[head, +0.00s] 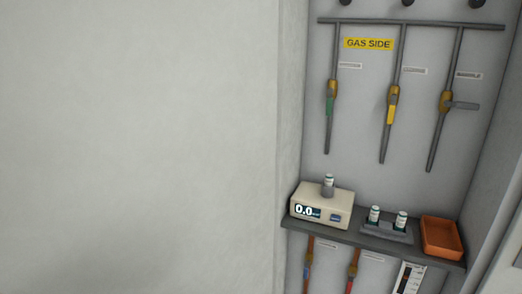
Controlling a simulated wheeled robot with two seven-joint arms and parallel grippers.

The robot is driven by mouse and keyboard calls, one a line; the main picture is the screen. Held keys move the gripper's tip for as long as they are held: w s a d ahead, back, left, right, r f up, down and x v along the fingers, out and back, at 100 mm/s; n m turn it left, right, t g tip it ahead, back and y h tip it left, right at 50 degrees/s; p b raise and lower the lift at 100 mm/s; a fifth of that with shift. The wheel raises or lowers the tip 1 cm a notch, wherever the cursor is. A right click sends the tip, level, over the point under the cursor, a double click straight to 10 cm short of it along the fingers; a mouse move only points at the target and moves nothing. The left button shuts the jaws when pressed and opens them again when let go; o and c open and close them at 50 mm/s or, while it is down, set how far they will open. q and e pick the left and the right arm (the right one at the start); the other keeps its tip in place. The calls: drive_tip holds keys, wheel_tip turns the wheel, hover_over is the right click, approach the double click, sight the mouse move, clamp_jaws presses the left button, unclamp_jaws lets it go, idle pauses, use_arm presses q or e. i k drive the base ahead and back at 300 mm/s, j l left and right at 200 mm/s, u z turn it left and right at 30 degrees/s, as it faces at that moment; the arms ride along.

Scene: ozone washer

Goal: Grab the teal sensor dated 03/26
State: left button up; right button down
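Two small white cylinders with teal bands, which look like sensors, stand upright in a grey holder (387,231) on the shelf: a left one (374,214) and a right one (401,220). A third similar cylinder (328,182) stands in a grey socket on top of a beige meter (322,207), whose display reads 0.0. The dates on the labels are too small to read, so I cannot tell which is dated 03/26. Neither of my grippers is in view.
The dark shelf (365,242) also bears an orange tray (441,238) at its right end. Above are grey pipes with valves under a yellow "GAS SIDE" sign (369,43). More pipes and a gauge (408,279) are below. A blank wall (140,140) fills the left.

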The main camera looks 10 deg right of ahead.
sight(328, 178)
drive_tip(key=l+z, duration=0.15)
drive_tip(key=l, duration=0.85)
drive_tip(key=l+z, duration=0.2)
drive_tip(key=l, duration=0.8)
drive_tip(key=i+l+z, duration=0.15)
drive_tip(key=l, duration=0.85)
drive_tip(key=k, duration=0.05)
